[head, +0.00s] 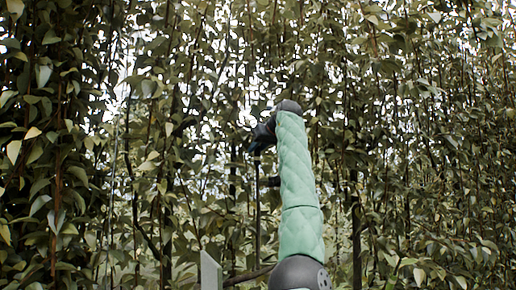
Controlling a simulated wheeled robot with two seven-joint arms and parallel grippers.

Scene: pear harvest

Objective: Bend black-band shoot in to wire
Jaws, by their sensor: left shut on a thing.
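My left gripper (257,150) is dark and sits at the top of my green-sleeved arm, bent over to the left and down among the leaves. It is shut on a thin dark shoot (257,195), which hangs roughly upright below it. A short black piece (271,181) shows beside the shoot, partly behind my arm; I cannot tell whether it is the black band. The wire cannot be made out against the foliage. My right gripper is out of view.
Dense leafy hanging stems (60,150) fill the left side, and more foliage (430,130) fills the right. A dark upright stem (356,230) stands right of my arm. A pale grey flat piece (210,271) and a brown curved branch (247,276) show at the bottom.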

